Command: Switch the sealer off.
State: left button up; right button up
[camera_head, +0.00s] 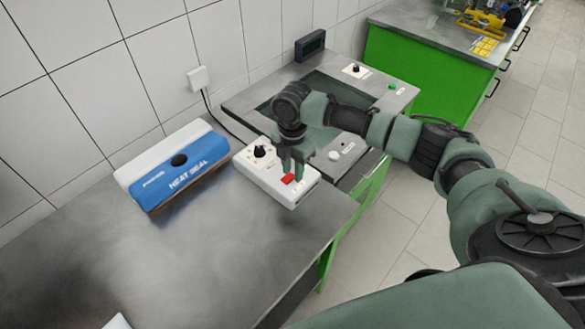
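The heat sealer (178,168), a white and blue unit marked HEAT SEAL, lies at the left on the metal bench near the tiled wall. To its right stands a white control box (258,177) with a black knob (260,151) and a red rocker switch (288,178). My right gripper (291,168) points down over the box, with its fingertips close to the red switch. I cannot tell whether they touch it, or how far apart the fingers are. The switch's exact tilt is too small to read. My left gripper is not in view.
A cable runs from the control box to a wall socket (199,78). Beside it, a green-fronted unit has a recessed basin, a knob (355,69) and a dark display (310,45). The bench (200,260) in front is mostly clear. A white corner shows at the bottom left.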

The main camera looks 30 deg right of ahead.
grip_shut()
jog(key=shift+r, duration=0.1)
jog(key=h+p, duration=0.1)
jog(key=p, duration=0.1)
jog(key=a+t+h+p, duration=0.1)
jog(key=p, duration=0.2)
jog(key=shift+s+r+h, duration=0.2)
jog(key=shift+r+h, duration=0.2)
jog(key=shift+a+h+p, duration=0.1)
jog(key=shift+h+p, duration=0.3)
jog(key=shift+p, duration=0.25)
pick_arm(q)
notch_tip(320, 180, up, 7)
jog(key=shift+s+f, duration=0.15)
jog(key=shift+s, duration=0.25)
pick_arm(e)
jog(key=shift+f+t+h, duration=0.25)
jog(key=shift+t+h, duration=0.05)
jog(key=shift+h, duration=0.3)
